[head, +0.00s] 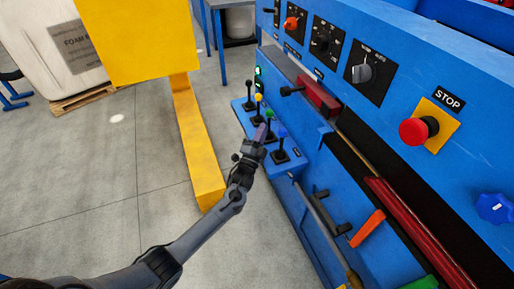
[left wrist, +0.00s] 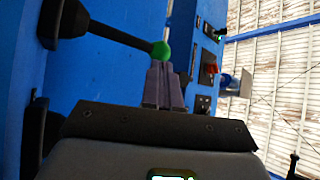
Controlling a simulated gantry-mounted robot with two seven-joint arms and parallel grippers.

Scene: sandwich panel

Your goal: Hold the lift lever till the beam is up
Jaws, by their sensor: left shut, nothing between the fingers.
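A row of levers with coloured knobs stands on a blue ledge of the machine; their labels are too small to read. The green-knobbed lever (head: 269,114) is right at the tips of my left gripper (head: 261,131). The left wrist view shows its green knob (left wrist: 161,49) just beyond the shut fingers (left wrist: 165,68), at or close to touching; nothing is between them. The blue-knobbed lever (head: 282,133) is just right of the gripper, and the yellow-knobbed lever (head: 258,98) is farther back. I cannot tell which part is the beam. My right gripper is out of view.
The blue panel carries a red STOP button (head: 414,131), a grey knob (head: 362,73) and an orange-red knob (head: 291,22). A yellow post (head: 190,130) stands left of the levers. A foam bag (head: 60,50) sits on a pallet at the back left.

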